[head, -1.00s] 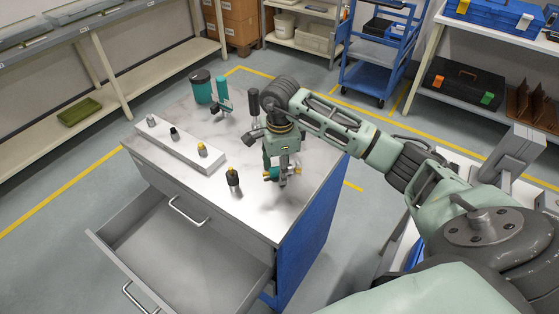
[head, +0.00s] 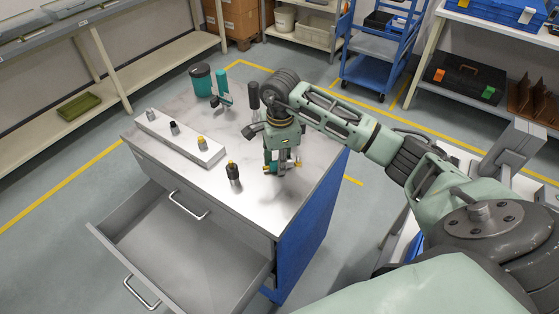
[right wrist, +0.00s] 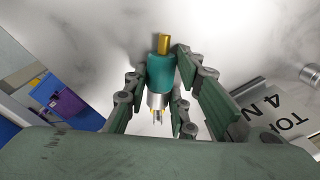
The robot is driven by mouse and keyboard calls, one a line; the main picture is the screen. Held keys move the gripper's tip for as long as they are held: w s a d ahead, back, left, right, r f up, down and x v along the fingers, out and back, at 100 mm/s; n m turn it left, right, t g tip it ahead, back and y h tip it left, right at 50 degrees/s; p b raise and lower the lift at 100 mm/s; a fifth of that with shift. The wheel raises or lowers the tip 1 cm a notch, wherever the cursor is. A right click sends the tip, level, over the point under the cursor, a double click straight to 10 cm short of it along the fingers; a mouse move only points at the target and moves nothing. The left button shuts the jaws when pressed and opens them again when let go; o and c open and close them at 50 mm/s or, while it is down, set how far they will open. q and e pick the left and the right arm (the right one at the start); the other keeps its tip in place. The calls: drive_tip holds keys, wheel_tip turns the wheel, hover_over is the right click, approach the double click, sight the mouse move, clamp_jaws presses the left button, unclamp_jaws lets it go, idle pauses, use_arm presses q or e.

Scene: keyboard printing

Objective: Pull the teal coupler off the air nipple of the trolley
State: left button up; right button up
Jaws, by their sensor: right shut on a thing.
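The trolley has a pale marbled top (head: 205,188), blue sides and an open drawer. My right gripper (head: 283,168) points down over the right part of this top. In the right wrist view the teal coupler (right wrist: 161,73) lies between the fingers of my right gripper (right wrist: 158,88), which are shut on it. A brass piece (right wrist: 164,43) shows at its far end and a silver collar (right wrist: 157,100) at its near end. I cannot tell whether the coupler is still on the air nipple. In the head view the gripper mostly hides it. My left gripper is out of view.
A white rail (head: 180,142) carries several fittings. A dark teal jar (head: 201,79) and a teal tool (head: 223,88) stand at the back. The empty drawer (head: 190,245) juts out in front.

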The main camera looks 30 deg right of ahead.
drive_tip(key=shift+r, duration=0.15)
clamp_jaws()
drive_tip(key=shift+r+p, duration=0.8)
drive_tip(key=shift+r, duration=0.65)
drive_tip(key=shift+r+p, duration=1.1)
drive_tip(key=shift+r, duration=0.9)
